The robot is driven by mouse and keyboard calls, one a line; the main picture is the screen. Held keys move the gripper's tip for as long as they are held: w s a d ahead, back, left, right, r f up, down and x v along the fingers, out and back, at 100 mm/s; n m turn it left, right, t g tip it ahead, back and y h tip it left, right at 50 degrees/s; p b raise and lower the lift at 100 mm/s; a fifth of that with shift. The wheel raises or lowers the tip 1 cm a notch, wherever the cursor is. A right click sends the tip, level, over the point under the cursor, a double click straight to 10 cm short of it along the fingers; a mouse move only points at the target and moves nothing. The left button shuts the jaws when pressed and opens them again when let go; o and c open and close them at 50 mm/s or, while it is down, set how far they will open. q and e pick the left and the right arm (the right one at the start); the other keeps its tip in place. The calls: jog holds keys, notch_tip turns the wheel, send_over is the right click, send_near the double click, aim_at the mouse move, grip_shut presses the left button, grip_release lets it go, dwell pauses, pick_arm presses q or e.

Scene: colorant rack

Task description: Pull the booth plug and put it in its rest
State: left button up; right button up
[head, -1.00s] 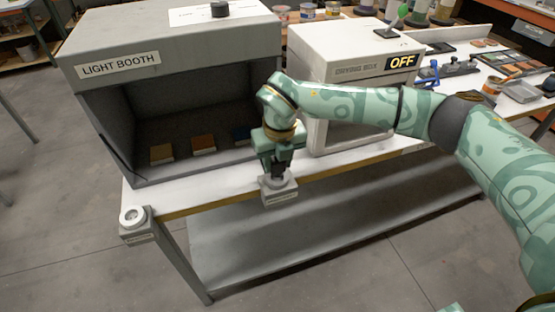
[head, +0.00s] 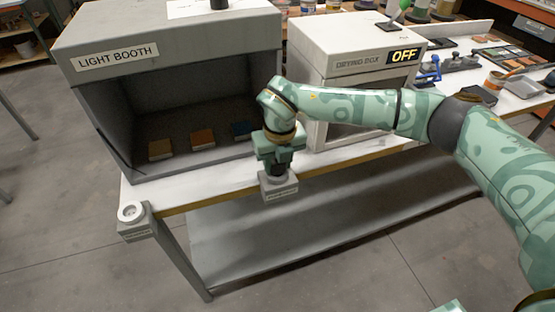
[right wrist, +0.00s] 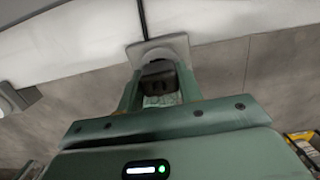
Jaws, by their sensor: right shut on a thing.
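My right gripper (head: 278,174) points down over a grey block (head: 279,188) at the front edge of the table. It is shut on the dark plug (right wrist: 158,75), which shows between the green fingers in the right wrist view. The plug is at the top of the block; whether it is still seated there is hidden by the fingers. A second grey block with a white ring-shaped top (head: 131,213), which looks like the rest, is at the table's front left corner. Its ring is empty. My left gripper is not in view.
The drying box (head: 352,66), with an OFF sign, stands behind my right arm. A strip of bare white tabletop (head: 200,183) runs between the two blocks.

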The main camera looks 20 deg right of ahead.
jog(key=o, duration=1.1)
